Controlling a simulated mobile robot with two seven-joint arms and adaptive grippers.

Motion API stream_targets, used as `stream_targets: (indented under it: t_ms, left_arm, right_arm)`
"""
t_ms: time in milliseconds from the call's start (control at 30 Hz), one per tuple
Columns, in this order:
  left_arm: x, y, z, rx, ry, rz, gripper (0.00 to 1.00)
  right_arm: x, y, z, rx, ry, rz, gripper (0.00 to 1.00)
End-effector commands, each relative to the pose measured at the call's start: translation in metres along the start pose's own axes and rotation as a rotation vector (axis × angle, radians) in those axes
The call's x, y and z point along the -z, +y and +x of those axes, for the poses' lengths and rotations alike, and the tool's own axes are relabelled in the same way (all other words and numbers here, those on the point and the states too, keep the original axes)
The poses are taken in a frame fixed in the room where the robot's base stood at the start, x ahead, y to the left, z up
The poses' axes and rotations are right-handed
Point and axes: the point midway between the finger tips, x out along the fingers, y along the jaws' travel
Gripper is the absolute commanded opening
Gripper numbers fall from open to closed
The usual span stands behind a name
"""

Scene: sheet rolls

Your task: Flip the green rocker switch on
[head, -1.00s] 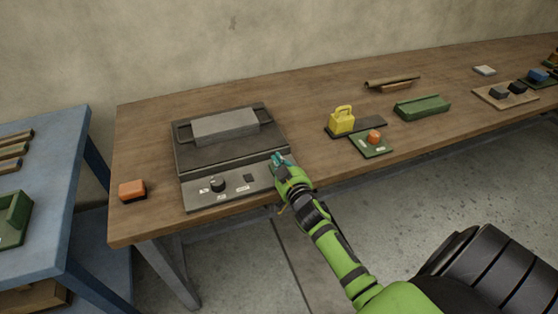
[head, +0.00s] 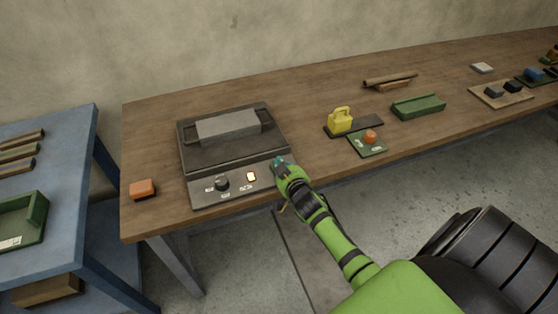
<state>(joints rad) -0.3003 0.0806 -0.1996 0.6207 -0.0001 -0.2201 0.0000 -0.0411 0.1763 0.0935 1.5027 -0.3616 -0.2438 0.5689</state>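A dark grey machine (head: 225,155) with a sloped front panel (head: 205,197) lies on the wooden bench. The panel bears a black knob (head: 222,184) and, to its right, a small square indicator (head: 251,177) glowing warm white. I cannot make out the green rocker switch; my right gripper and arm cover the panel's right end. My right gripper (head: 281,163) is at that right end, its teal tips close to or touching it. Its fingers are too small to tell open from shut. My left gripper is not in view.
An orange block (head: 143,189) sits left of the machine on the bench (head: 310,105). A yellow padlock-like weight (head: 340,120), a green plate with an orange knob (head: 368,148) and a green tray (head: 418,106) stand to the right. A blue table (head: 75,190) is at left.

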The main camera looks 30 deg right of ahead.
Motion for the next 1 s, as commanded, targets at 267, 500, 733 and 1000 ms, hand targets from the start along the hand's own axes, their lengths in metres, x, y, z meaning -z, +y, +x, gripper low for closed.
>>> stream_targets:
  t_ms: [267,500,733,1000]
  left_arm:
    - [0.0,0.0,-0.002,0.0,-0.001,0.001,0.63]
    - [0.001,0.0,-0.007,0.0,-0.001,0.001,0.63]
    - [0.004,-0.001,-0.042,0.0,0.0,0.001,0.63]
    - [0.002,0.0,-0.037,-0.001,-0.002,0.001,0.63]
  right_arm:
    - [-0.007,0.0,-0.005,-0.001,-0.011,0.0,0.0]
    - [-0.001,0.0,-0.006,-0.001,-0.012,0.0,0.0]
    - [0.042,0.0,-0.006,0.001,-0.002,0.0,0.0]
    - [0.043,0.0,-0.052,0.002,-0.001,-0.002,0.0]
